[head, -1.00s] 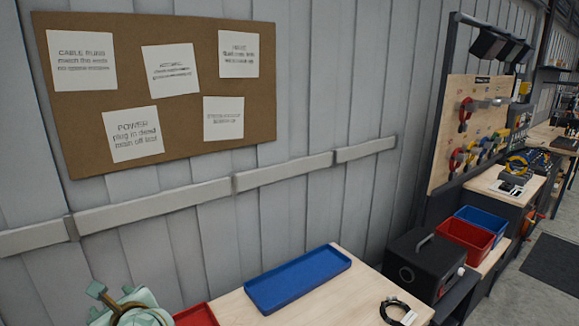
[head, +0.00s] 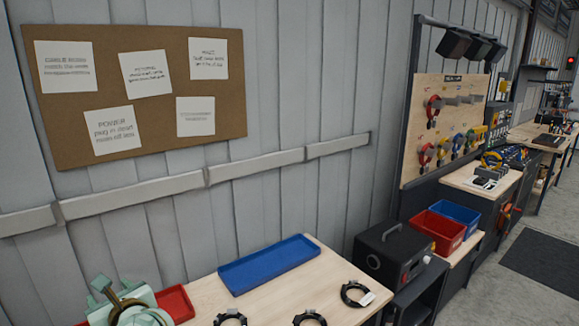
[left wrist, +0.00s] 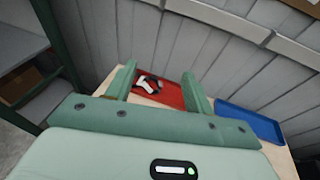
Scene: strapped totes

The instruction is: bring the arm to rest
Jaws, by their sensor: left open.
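My left gripper (left wrist: 158,72) shows in the left wrist view with its two green fingers apart and nothing seen between their tips. It is above a red tray (left wrist: 171,95) that has small white and dark items in it. In the head view, pale green parts of my left arm show at the bottom left, beside the red tray (head: 176,303). They overlap the tray in the picture, and I cannot tell whether they touch it. My right gripper is in neither view.
A wooden table (head: 275,290) carries a blue tray (head: 268,264) and several black cable coils (head: 357,294). A black box (head: 391,254) stands to its right, near red (head: 437,231) and blue (head: 458,214) bins. A corkboard (head: 140,90) hangs on the wall. Shelving (left wrist: 55,50) stands at left in the wrist view.

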